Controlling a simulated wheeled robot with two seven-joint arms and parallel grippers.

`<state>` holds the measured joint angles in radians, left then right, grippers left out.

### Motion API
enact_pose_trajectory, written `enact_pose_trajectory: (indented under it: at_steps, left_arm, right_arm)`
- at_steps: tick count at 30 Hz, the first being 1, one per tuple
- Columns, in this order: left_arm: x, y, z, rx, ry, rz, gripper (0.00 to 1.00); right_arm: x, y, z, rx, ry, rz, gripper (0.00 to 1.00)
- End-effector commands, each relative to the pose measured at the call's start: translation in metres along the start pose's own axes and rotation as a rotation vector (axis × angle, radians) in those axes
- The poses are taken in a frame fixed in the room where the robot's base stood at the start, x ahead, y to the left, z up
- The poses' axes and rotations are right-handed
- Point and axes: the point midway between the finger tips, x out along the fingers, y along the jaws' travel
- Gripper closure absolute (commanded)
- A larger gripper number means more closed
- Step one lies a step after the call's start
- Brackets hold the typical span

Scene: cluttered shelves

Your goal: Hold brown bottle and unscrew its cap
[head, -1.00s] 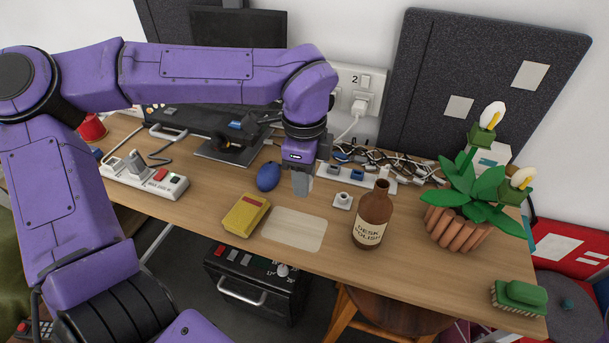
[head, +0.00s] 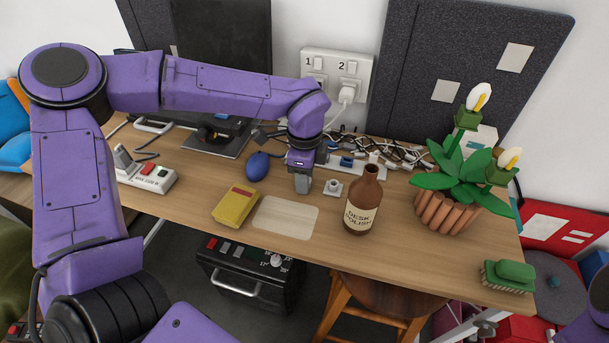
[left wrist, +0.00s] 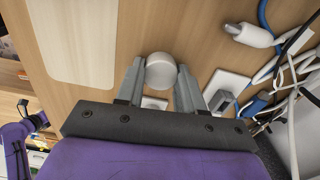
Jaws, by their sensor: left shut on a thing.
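The brown bottle (head: 363,205) stands upright on the desk, with a pale "Desk Polish" label. No cap shows on its brown neck. My left gripper (head: 303,186) is left of the bottle and apart from it, its fingers pointing down above the desk. In the left wrist view, the left gripper (left wrist: 160,80) is shut on a pale round cap (left wrist: 161,70) between its fingertips. The cap is hidden by the fingers in the head view. A bit of my right arm shows at the lower right corner of the head view; its gripper is not visible.
A yellow box (head: 236,206), a blue mouse (head: 257,166) and a pale mat (head: 285,218) lie left of the bottle. A small white fitting (head: 333,188) is close to the gripper. A potted plant (head: 447,212) and a green brush (head: 510,275) are to the right.

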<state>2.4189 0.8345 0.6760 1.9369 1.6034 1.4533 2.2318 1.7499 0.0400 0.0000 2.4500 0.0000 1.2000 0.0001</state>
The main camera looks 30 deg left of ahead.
Motion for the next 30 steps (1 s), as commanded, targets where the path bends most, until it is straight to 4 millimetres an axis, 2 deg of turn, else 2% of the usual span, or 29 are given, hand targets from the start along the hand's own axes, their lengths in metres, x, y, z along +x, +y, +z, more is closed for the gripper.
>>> enact_pose_trajectory:
  at_steps: [10, 11, 12, 13, 25, 30]
  left_arm:
    - [0.012, 0.002, 0.000, 0.001, -0.002, 0.007, 0.99]
    - [0.013, 0.002, 0.000, 0.001, -0.003, 0.008, 0.56]
    - [0.013, 0.002, 0.000, 0.001, -0.003, 0.010, 0.43]
    - [0.014, 0.003, 0.000, 0.001, -0.003, 0.011, 0.37]
    - [0.015, 0.004, 0.000, -0.001, -0.005, 0.017, 0.37]
    - [-0.006, 0.004, 0.001, -0.002, -0.006, 0.016, 0.37]
  right_arm:
    - [0.007, -0.001, 0.003, 0.000, 0.000, 0.000, 0.01]
    - [0.007, -0.001, 0.003, 0.000, 0.000, 0.000, 0.01]
    - [0.007, -0.001, 0.003, 0.000, 0.000, 0.000, 0.01]
    - [0.007, -0.001, 0.003, 0.000, 0.000, 0.000, 0.01]
    - [0.008, -0.001, 0.003, 0.000, 0.000, 0.000, 0.01]
    - [-0.007, 0.001, -0.003, 0.000, 0.000, 0.000, 0.01]
